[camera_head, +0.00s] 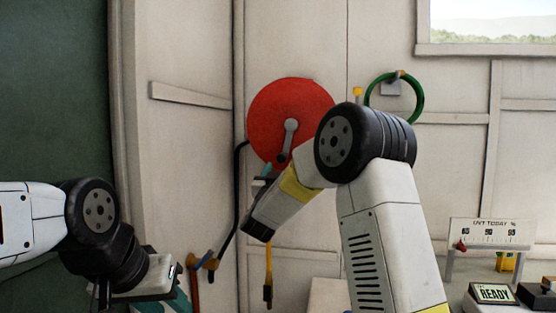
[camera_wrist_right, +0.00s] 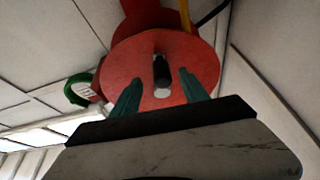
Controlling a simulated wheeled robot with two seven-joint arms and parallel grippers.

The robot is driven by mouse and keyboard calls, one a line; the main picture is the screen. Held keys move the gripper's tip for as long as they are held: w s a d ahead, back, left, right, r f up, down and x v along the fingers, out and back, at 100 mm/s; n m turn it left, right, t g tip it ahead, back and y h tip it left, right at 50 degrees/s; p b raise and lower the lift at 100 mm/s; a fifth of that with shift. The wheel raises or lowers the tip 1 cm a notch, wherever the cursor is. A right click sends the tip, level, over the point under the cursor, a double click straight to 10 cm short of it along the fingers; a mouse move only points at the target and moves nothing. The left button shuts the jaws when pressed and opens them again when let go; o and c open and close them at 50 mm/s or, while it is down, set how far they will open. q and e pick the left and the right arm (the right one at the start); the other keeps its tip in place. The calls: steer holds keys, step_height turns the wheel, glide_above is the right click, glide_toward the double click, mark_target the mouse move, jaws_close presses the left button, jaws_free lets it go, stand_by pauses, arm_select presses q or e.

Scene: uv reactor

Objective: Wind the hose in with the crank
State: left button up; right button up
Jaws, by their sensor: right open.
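The red hose reel (camera_head: 268,107) is on the back wall, with a grey crank arm (camera_head: 290,135) on its face. The crank's dark handle (camera_head: 282,158) is at the arm's lower end. The black hose (camera_head: 237,190) hangs down from the reel's left side. My right gripper (camera_head: 266,171) is just below the handle, its fingers partly hidden by its own body. In the right wrist view its teal fingers are spread, with the handle (camera_wrist_right: 161,72) appearing between their tips; contact cannot be told. My left gripper (camera_head: 178,297) is low at left, its fingertips cut off by the frame.
A green ring (camera_head: 419,100) hangs on the wall right of the reel. A sign (camera_head: 491,232) and a READY display (camera_head: 493,294) stand at lower right.

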mark_target(283, 158)
steer(key=shift+n, duration=0.3)
steer(key=x, duration=0.7)
steer(key=shift+w+r, duration=0.1)
steer(key=shift+w, duration=0.25)
jaws_close()
stand_by(0.8)
